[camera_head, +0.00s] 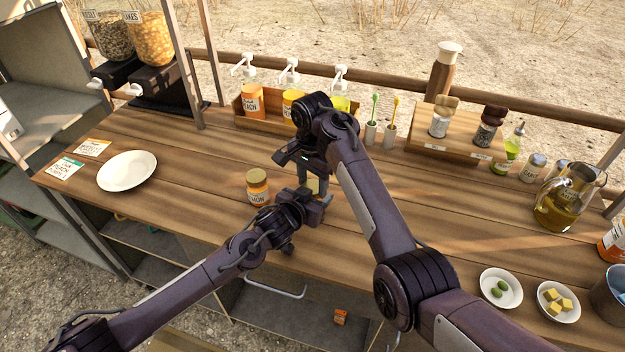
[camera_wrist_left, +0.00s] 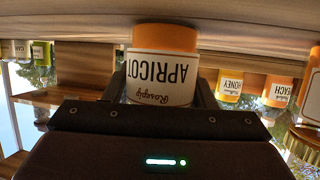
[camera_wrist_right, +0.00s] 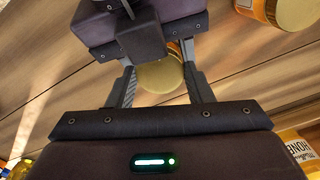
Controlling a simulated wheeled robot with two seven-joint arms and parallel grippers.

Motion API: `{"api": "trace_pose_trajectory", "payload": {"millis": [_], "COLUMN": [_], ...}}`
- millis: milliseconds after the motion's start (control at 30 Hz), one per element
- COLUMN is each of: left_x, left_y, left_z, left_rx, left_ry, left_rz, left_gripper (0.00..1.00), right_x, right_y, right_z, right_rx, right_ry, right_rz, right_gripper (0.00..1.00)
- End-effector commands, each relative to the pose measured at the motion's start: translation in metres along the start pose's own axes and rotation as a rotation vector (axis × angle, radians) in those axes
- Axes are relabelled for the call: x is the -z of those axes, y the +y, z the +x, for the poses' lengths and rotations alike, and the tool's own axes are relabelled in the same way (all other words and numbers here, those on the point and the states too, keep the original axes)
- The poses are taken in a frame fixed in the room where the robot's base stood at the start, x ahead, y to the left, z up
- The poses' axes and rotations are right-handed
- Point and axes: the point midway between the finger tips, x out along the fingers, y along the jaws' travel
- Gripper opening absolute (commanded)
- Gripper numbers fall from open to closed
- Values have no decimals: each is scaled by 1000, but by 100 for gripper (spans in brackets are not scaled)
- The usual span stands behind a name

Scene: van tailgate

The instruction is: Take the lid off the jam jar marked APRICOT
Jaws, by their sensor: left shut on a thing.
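The APRICOT jar (camera_wrist_left: 165,65) stands upright on the counter; its label reads upside down in the left wrist view. My left gripper (camera_head: 316,197) is shut around its body from the front. In the head view the jar (camera_head: 313,186) is mostly hidden by my grippers. Its round gold lid (camera_wrist_right: 160,75) shows in the right wrist view, between the fingers of my right gripper (camera_wrist_right: 160,88). That gripper is above the jar, pointing down, and looks open, with slight gaps beside the lid. In the head view, my right gripper (camera_head: 311,170) comes down from above.
Another gold-lidded jar (camera_head: 257,188), its label ending in MON, stands just left of my grippers. A white plate (camera_head: 127,171) lies further left. A wooden tray of jars (camera_head: 252,101) and toothbrush-like sticks in cups (camera_head: 371,133) are behind. Small bowls (camera_head: 501,289) stand at right.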

Motion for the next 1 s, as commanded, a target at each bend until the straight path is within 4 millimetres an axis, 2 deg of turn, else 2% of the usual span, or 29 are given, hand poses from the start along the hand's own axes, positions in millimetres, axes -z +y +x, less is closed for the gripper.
{"api": "trace_pose_trajectory", "payload": {"millis": [33, 167, 333, 500, 633, 967, 1000], "left_x": [2, 1, 1, 1, 1, 1, 1], "left_y": [0, 0, 0, 1, 1, 1, 1], "left_z": [0, 0, 0, 0, 0, 0, 0], "left_rx": [-1, -1, -1, -1, -2, -2, -2], "left_ry": [3, 3, 3, 3, 3, 3, 3], "left_rz": [0, 0, 0, 0, 0, 0, 0], "left_gripper": [0, 0, 0, 0, 0, 0, 0], "right_x": [0, 0, 0, 0, 0, 0, 0], "right_y": [0, 0, 0, 0, 0, 0, 0], "right_z": [0, 0, 0, -1, -1, -1, -1], "right_rx": [1, 1, 1, 2, 1, 1, 1], "right_ry": [0, 0, 0, 0, 0, 1, 1], "right_rz": [0, 0, -82, -383, -550, -594, -593], "right_gripper": [35, 18, 18, 18, 18, 18, 49]}}
